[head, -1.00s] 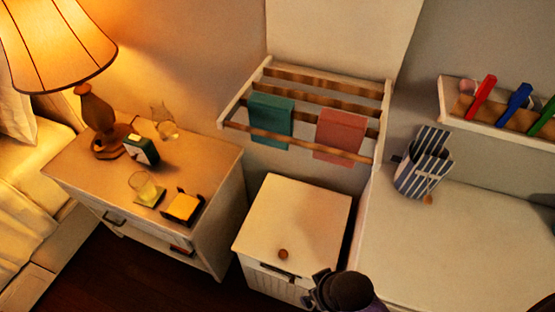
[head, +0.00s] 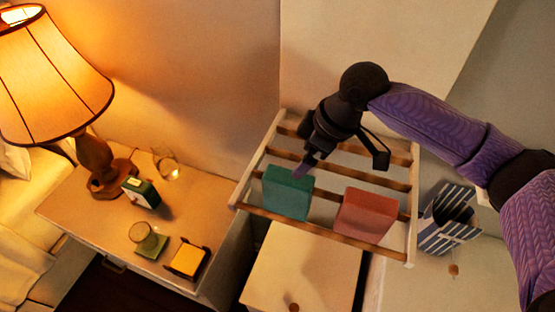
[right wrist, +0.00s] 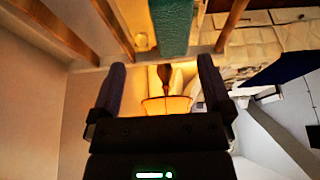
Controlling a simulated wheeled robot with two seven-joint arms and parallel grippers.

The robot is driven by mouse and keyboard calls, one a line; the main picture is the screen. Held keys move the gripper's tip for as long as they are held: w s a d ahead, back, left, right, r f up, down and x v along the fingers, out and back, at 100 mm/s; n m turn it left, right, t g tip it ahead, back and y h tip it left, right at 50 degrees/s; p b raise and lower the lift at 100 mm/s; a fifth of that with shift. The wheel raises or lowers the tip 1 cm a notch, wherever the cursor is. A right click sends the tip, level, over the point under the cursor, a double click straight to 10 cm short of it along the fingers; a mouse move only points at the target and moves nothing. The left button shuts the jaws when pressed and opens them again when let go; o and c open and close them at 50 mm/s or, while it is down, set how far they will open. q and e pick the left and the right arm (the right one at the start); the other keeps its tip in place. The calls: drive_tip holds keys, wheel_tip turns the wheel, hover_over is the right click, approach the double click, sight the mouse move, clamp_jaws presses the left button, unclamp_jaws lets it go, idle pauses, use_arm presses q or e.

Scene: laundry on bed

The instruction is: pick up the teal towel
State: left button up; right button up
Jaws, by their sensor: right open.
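The teal towel (head: 287,192) hangs over a rail at the left of the wooden drying rack (head: 411,240) in the head view. My right gripper (head: 342,163) is above the rack, behind and slightly right of the towel, with its fingers apart. One fingertip appears close to the towel's top; contact cannot be told. In the right wrist view, the teal towel (right wrist: 172,25) lies beyond the open fingers (right wrist: 161,65), slightly right of centre. Nothing is between the fingers. My left gripper is not in view.
A pink towel (head: 367,215) hangs to the right on the same rack. A white cabinet (head: 300,265) stands below. A lit lamp (head: 50,75) and small items occupy the nightstand (head: 75,205) at left. A striped holder (head: 447,220) stands right of the rack.

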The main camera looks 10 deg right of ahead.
sight(291, 178)
drive_tip(key=shift+x, duration=1.2)
drive_tip(key=shift+s+a+f, duration=0.5)
drive_tip(key=shift+s+f, duration=0.35)
drive_tip(key=shift+f, duration=0.05)
drive_tip(key=x, duration=0.2)
drive_tip(key=w+x, duration=0.1)
drive_tip(key=x, duration=0.2)
drive_tip(key=shift+a+r, duration=0.15)
drive_tip(key=shift+s, duration=0.2)
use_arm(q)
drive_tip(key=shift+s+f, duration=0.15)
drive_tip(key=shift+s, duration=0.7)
use_arm(e)
drive_tip(key=shift+w, duration=0.15)
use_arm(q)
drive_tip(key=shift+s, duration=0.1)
use_arm(e)
drive_tip(key=shift+f, duration=0.25)
